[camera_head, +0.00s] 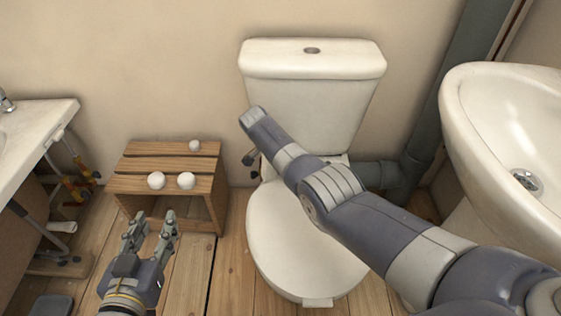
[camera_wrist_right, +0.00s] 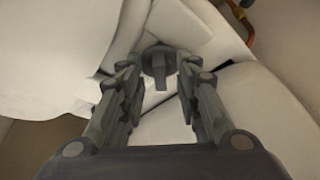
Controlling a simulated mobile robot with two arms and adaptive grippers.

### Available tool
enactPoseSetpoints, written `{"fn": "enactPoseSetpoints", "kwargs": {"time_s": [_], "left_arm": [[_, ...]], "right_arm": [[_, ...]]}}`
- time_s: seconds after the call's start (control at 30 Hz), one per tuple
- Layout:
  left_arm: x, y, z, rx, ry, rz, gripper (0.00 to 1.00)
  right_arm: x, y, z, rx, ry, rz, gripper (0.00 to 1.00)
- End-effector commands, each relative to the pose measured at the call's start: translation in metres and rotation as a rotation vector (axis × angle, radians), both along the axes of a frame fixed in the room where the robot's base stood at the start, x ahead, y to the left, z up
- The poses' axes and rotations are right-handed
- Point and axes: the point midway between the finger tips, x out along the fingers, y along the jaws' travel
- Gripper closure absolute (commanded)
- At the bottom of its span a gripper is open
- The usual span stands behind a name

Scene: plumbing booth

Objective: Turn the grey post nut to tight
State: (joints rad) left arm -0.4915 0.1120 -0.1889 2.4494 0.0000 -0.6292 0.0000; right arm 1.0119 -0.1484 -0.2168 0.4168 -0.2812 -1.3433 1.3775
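In the right wrist view, a grey nut (camera_wrist_right: 158,62) with a short stem hangs below white ceramic surfaces. My right gripper (camera_wrist_right: 156,78) is open, its two fingers on either side of the nut and stem. It holds nothing that I can see; whether a fingertip touches the nut is unclear. My left gripper (camera_head: 152,222) is open and empty in front of the wooden crate.
The wooden crate (camera_head: 160,184) stands left of the toilet and carries several white balls (camera_head: 186,181). A basin (camera_head: 510,150) is at the right and a sink counter (camera_head: 35,135) at the left. In the wrist view, an orange pipe (camera_wrist_right: 246,30) shows at the upper right.

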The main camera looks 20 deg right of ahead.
Motion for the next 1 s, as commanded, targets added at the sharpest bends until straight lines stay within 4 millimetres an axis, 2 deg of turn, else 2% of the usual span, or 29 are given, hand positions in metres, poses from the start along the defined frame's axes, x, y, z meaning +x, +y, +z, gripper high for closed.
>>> {"fn": "enactPoseSetpoints", "kwargs": {"time_s": [0.17, 0.43, 0.8, 1.0], "left_arm": [[0.0, 0.0, 0.0, 0.0, 0.001, -0.001, 0.6], [0.0, 0.0, 0.0, 0.0, 0.001, 0.0, 0.6], [0.0, 0.0, 0.0, 0.0, 0.001, 0.0, 0.6], [0.0, 0.0, 0.0, 0.0, 0.001, 0.0, 0.6]], "right_arm": [[0.0, 0.002, 0.006, 0.0, -0.002, 0.001, 0.69], [-0.006, 0.011, 0.029, 0.001, -0.002, 0.001, 0.69], [-0.017, 0.034, 0.091, 0.002, -0.002, 0.001, 0.69], [-0.021, 0.04, 0.108, 0.001, 0.0, 0.0, 0.69]]}}
